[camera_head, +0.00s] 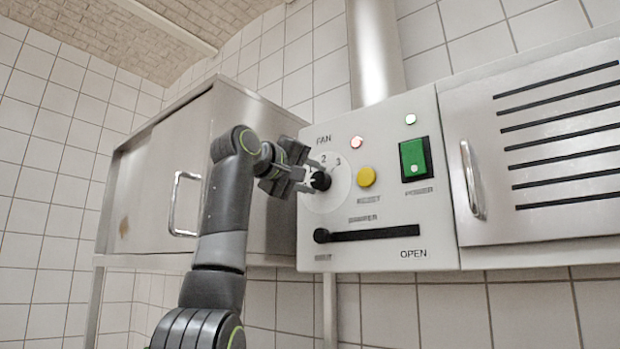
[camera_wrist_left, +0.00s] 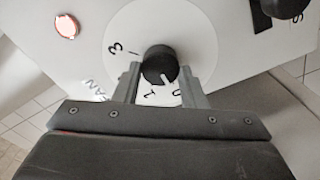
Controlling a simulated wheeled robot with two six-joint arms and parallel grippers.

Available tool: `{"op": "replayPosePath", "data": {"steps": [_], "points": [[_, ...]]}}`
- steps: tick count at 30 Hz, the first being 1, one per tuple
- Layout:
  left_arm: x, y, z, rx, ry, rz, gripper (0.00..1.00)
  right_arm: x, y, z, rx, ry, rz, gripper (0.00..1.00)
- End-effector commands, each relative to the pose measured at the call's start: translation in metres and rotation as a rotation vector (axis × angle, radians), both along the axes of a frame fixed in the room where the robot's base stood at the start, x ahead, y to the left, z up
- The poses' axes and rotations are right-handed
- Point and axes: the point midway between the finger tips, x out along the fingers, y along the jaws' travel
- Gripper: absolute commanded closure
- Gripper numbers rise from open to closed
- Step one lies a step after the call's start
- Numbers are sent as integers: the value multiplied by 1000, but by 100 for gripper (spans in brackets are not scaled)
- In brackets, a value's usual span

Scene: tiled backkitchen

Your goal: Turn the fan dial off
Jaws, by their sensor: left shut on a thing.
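The fan dial (camera_head: 320,181) is a round black knob on a white disc, under the word FAN on the left of the white control panel (camera_head: 385,210). My left gripper (camera_head: 312,178) reaches it from the left and is shut on the knob. In the left wrist view the dial (camera_wrist_left: 160,65) sits between the two fingers of my left gripper (camera_wrist_left: 160,76). A white mark on the knob seems to point between 1 and 0. The 3 shows clear; the 2 is hidden there but shows in the head view. My right gripper is not in view.
A damper slider (camera_head: 368,233) lies below the dial. A yellow reset button (camera_head: 366,176), a lit red lamp (camera_head: 357,142) and a green power switch (camera_head: 415,159) are to the right. A steel cabinet (camera_head: 150,190) stands left, a vented door (camera_head: 550,140) right.

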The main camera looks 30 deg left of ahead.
Motion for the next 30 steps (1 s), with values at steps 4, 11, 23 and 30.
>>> {"op": "replayPosePath", "data": {"steps": [4, 11, 23, 30], "points": [[0, 0, 0, -2, -1, -1, 85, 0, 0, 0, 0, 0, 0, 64], [0, 0, 0, -1, -1, -1, 43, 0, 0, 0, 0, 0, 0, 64], [-6, 1, -1, 0, -1, 0, 41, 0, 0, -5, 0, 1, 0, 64], [-49, 4, -5, 0, -6, 1, 41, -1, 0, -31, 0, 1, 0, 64]]}}
